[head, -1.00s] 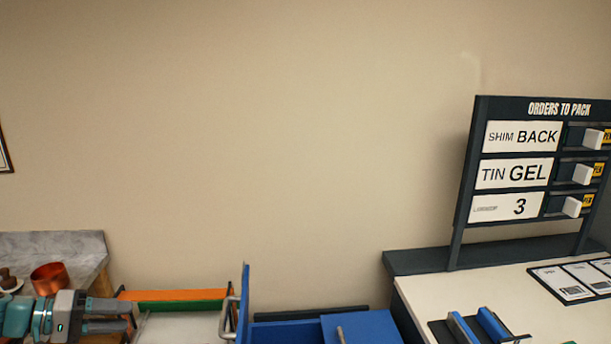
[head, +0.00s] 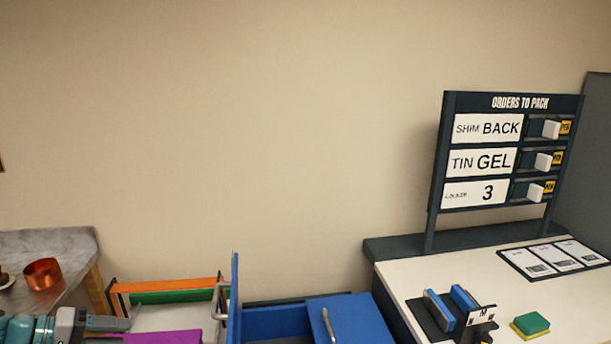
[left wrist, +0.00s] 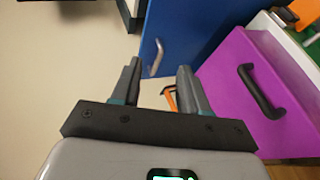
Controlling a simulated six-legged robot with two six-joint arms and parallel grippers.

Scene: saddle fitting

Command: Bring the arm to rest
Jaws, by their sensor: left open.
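My left gripper (head: 112,328) is at the bottom left of the head view, in front of the orange and green drawer unit. In the left wrist view my left gripper (left wrist: 160,72) has its two dark fingers apart with nothing held between them. A blue door panel (left wrist: 190,35) with a metal handle shows beyond the fingertips, and a purple drawer front (left wrist: 230,75) with a black handle is to their right. Whether the gripper is close to these panels is hard to tell. My right gripper is in neither view.
A marble-topped table (head: 80,250) with a copper pot (head: 42,273) is at the left. An upright blue panel (head: 234,290) stands beside a blue box (head: 275,322). At the right a white counter (head: 405,280) carries the orders board (head: 437,180) and a green-yellow sponge (head: 530,324).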

